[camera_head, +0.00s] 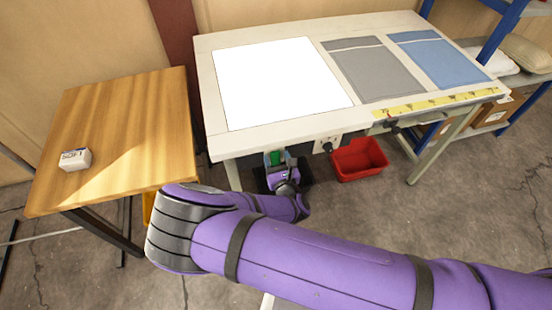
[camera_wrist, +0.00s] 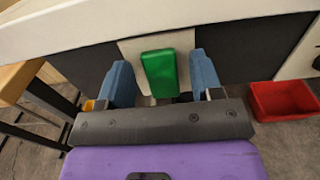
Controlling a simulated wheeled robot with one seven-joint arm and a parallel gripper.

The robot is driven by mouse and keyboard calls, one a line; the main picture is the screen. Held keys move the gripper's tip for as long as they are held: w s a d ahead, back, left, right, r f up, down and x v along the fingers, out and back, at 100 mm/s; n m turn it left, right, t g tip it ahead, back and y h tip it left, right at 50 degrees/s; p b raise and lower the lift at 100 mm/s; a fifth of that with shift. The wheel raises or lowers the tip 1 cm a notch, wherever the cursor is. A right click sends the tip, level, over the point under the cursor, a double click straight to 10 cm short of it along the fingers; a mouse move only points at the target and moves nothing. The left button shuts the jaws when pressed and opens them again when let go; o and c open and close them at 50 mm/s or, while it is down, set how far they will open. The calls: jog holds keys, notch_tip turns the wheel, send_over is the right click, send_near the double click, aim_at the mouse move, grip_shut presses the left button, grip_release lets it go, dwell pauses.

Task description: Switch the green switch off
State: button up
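The green switch (camera_wrist: 159,73) is a bright green block on a pale plate under the table's front edge in the wrist view. A small part of the green switch (camera_head: 275,157) also shows in the head view, just beyond my wrist. My gripper (camera_wrist: 162,80) has two blue fingers, one on each side of the switch. A gap shows between each finger and the switch, so the gripper is open and holds nothing. I cannot tell the depth between the fingertips and the switch plate. My gripper (camera_head: 277,166) is mostly hidden by my wrist in the head view.
The white table (camera_head: 207,90) carries a white sheet (camera_head: 280,80), grey cloth (camera_head: 372,68) and blue cloth (camera_head: 437,58). A black knob (camera_head: 327,146) sits right of the switch. A red bin (camera_head: 358,160) is below. A wooden table (camera_head: 120,120) with a small box (camera_head: 75,159) stands left.

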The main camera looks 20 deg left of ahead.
jog(key=c, duration=0.8)
jog(key=shift+s+d+f+t+y, duration=0.1)
jog(key=shift+f+t+y, duration=0.2)
jog(key=shift+t+y, duration=0.5)
jog(key=shift+s+f+t+y, duration=0.1)
jog(key=shift+f+t+y, duration=0.25)
jog(key=shift+t, duration=0.85)
jog(key=shift+r, duration=0.1)
jog(key=o, duration=0.9)
